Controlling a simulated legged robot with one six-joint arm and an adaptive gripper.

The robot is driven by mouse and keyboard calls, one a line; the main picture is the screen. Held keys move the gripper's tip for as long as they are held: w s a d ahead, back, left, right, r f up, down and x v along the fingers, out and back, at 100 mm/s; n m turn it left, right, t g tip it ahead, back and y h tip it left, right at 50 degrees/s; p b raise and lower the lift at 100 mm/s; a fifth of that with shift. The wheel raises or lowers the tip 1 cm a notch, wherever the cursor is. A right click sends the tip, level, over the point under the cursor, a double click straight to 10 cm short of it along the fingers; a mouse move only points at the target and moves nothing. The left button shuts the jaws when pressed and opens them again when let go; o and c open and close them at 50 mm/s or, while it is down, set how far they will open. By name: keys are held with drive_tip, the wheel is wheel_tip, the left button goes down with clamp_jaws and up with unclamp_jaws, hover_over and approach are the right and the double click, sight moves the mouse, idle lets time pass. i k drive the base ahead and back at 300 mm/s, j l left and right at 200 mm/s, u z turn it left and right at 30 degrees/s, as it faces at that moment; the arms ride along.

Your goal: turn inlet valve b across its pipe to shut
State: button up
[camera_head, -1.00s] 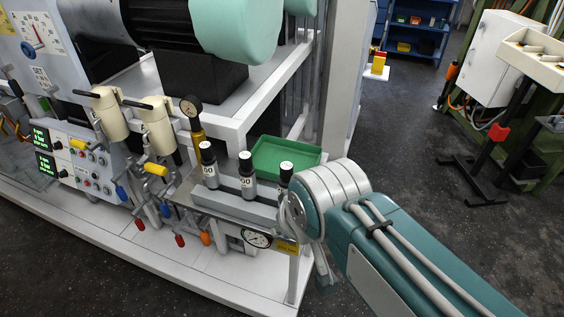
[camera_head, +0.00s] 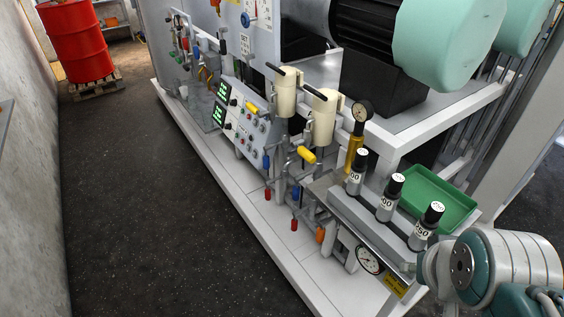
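Small valves with coloured handles sit on the pipework below two cream cylinders (camera_head: 285,95) on the machine's front. I see a yellow handle (camera_head: 306,155), another yellow handle (camera_head: 251,107), a blue handle (camera_head: 266,162), red handles (camera_head: 295,225) and an orange handle (camera_head: 319,234). No label tells me which one is inlet valve b, and I cannot tell how its handle stands to its pipe. My arm shows at the lower right, right of the valves and apart from them. My gripper is not in view.
Three black-capped bottles (camera_head: 386,198) stand in a grey rack beside a green tray (camera_head: 438,198), near my arm. A dial gauge (camera_head: 369,260) is below. A white base ledge (camera_head: 250,215) runs along the machine. The dark floor at left is clear up to a red drum (camera_head: 75,42).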

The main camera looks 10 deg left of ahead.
sight(266, 157)
drive_tip(key=j+z, duration=0.95)
drive_tip(key=j, duration=0.2)
drive_tip(key=j+z, duration=0.35)
drive_tip(key=j, duration=0.25)
drive_tip(key=j+u, duration=0.2)
drive_tip(key=j, duration=0.15)
drive_tip(key=i+j+u, duration=0.15)
drive_tip(key=j, duration=0.15)
drive_tip(key=j+u, duration=0.15)
drive_tip(key=u, duration=0.3)
drive_tip(key=j+u, duration=0.15)
drive_tip(key=u, duration=0.25)
drive_tip(key=i+j+u, duration=0.1)
drive_tip(key=u, duration=0.35)
drive_tip(key=j+u, duration=0.1)
drive_tip(key=u, duration=0.3)
drive_tip(key=i, duration=0.05)
